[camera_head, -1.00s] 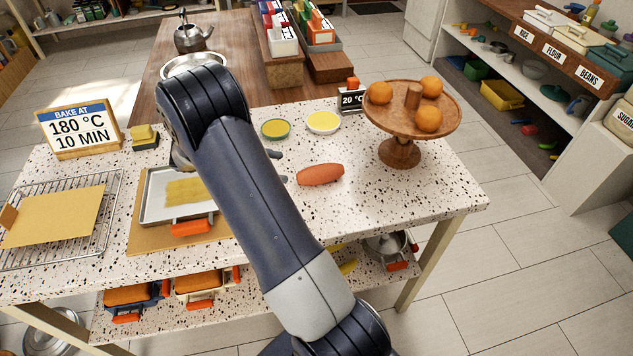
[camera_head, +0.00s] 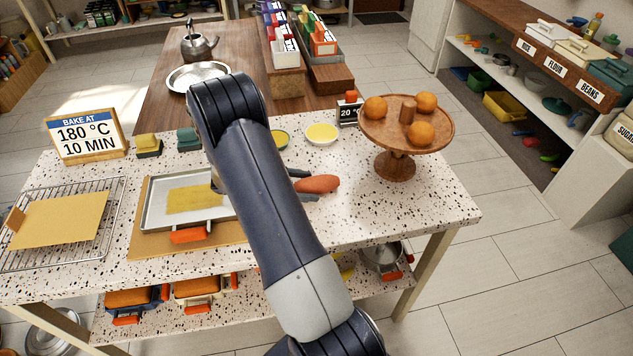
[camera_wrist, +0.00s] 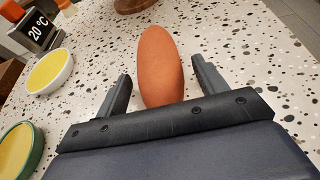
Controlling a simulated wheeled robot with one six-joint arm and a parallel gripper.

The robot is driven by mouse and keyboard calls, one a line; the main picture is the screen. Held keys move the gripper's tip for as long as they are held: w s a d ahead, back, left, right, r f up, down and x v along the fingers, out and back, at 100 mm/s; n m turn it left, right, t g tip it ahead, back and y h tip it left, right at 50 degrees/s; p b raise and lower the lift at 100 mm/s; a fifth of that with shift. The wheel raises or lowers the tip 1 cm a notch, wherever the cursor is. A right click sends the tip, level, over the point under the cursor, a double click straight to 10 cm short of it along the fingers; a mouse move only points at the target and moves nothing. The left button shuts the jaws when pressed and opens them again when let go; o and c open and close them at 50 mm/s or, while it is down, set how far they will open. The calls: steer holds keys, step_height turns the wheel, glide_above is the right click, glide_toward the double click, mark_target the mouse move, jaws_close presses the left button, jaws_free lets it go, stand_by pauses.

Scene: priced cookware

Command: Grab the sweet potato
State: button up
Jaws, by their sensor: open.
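The sweet potato (camera_head: 318,184) is an orange-brown, elongated root lying on the speckled counter, left of the wooden cake stand. In the wrist view the sweet potato (camera_wrist: 161,66) points away from me, its near end between the two fingers. My gripper (camera_wrist: 161,82) is open, with one dark finger on each side of the sweet potato and visible gaps to both. In the head view my gripper (camera_head: 304,184) reaches the sweet potato's left end, partly hidden behind my arm.
A wooden cake stand (camera_head: 396,164) with oranges stands to the right. Two yellow-filled bowls, one white-rimmed (camera_head: 322,134) and one green-rimmed (camera_wrist: 18,150), sit behind. A 20 °C display (camera_head: 348,113) stands near them. A metal tray (camera_head: 155,205) lies left. The counter's front right is clear.

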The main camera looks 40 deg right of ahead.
steer(key=shift+s+d+f, duration=0.15)
steer(key=shift+d+f, duration=0.05)
steer(key=shift+d, duration=0.05)
steer(key=shift+c, duration=0.3)
steer(key=c, duration=1.1)
steer(key=shift+c, duration=0.2)
